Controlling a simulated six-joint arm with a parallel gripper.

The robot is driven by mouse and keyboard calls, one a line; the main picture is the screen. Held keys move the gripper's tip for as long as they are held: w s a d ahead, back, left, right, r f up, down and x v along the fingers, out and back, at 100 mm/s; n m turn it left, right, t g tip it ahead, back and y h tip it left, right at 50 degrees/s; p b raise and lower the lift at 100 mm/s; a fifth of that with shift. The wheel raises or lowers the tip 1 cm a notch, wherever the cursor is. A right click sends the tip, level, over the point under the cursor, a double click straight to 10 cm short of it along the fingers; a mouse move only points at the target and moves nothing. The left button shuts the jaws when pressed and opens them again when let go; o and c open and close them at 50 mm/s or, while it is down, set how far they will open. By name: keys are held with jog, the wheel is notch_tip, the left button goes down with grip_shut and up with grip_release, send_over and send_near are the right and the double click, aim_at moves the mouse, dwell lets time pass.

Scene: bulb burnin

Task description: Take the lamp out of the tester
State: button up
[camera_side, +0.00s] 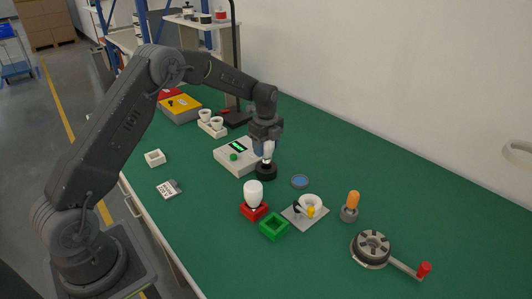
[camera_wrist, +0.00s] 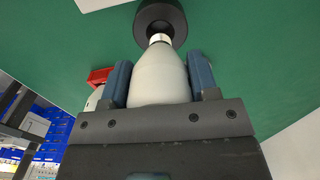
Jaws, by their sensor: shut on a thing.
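The lamp (camera_wrist: 158,78) is a white bulb with a metal cap, held between the blue-grey fingers of my gripper (camera_wrist: 160,85). In the wrist view its cap end points at the round black socket (camera_wrist: 172,14). In the side view the lamp (camera_side: 268,150) hangs upright, cap down, under my gripper (camera_side: 266,145), over the black socket (camera_side: 265,171). I cannot tell how far the cap sits in the socket. The tester (camera_side: 231,156), a light grey box with a green display and a green button, stands just left of the socket.
A second white bulb stands in a red holder (camera_side: 254,212); a green square holder (camera_side: 274,227) is empty. Nearby are a blue disc (camera_side: 300,181), a grey plate with a white cup (camera_side: 307,212), an orange-topped piece (camera_side: 351,205) and a crank wheel (camera_side: 372,250).

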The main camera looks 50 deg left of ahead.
jog(key=s+a+r, duration=0.7)
jog(key=a+r, duration=0.2)
jog(key=r, duration=0.2)
jog(key=shift+s+r, duration=0.25)
jog(key=shift+r, duration=0.15)
